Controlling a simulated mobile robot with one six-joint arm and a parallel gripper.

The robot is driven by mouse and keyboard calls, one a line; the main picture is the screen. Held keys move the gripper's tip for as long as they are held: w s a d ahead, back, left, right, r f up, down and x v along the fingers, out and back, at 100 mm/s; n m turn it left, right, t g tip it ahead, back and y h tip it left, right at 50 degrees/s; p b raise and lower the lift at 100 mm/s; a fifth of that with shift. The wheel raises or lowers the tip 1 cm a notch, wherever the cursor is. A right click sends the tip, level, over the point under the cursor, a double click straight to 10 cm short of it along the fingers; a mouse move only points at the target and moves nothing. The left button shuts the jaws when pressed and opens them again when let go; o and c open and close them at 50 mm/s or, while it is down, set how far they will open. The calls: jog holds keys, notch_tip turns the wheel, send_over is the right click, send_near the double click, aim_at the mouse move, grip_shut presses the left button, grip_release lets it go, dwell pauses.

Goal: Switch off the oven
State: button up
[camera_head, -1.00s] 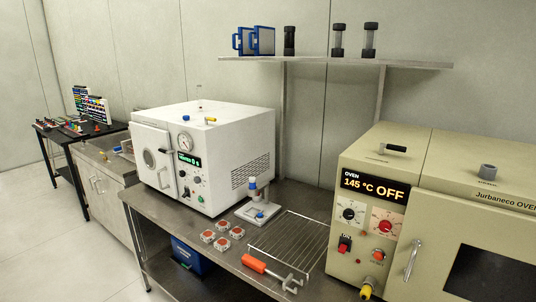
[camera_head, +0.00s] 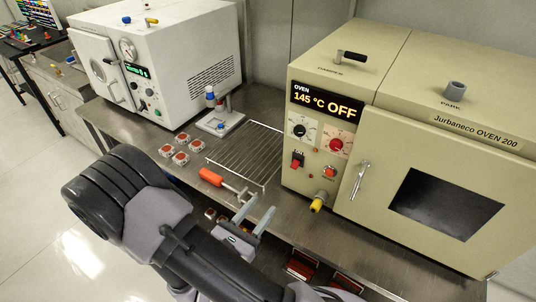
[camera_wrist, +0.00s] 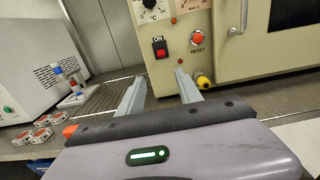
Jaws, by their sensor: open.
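The beige oven (camera_head: 460,110) stands at the right of the bench in the head view. Its display (camera_head: 325,102) reads 145 °C OFF. On its front panel are two dials, a red rocker switch (camera_head: 298,159) and a round red reset button (camera_head: 330,171). In the wrist view the red switch (camera_wrist: 160,48) is ahead and the reset button (camera_wrist: 197,38) is right of it. My gripper (camera_head: 256,213) is open and empty, in front of the bench edge and apart from the panel. Its two fingers (camera_wrist: 158,88) point toward the switch area.
A yellow-tipped knob (camera_head: 318,203) sticks out low on the oven front, close to my right finger in the wrist view. The oven door handle (camera_head: 361,179) protrudes too. An orange-handled tool (camera_head: 211,176) and a wire rack (camera_head: 246,150) lie on the bench. A white vacuum oven (camera_head: 190,55) stands left.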

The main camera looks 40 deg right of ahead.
aim_at(295, 164)
jog(key=b+x, duration=0.3)
jog(key=x, duration=1.4)
jog(key=shift+s+b, duration=0.2)
jog(key=shift+b, duration=0.15)
grip_shut()
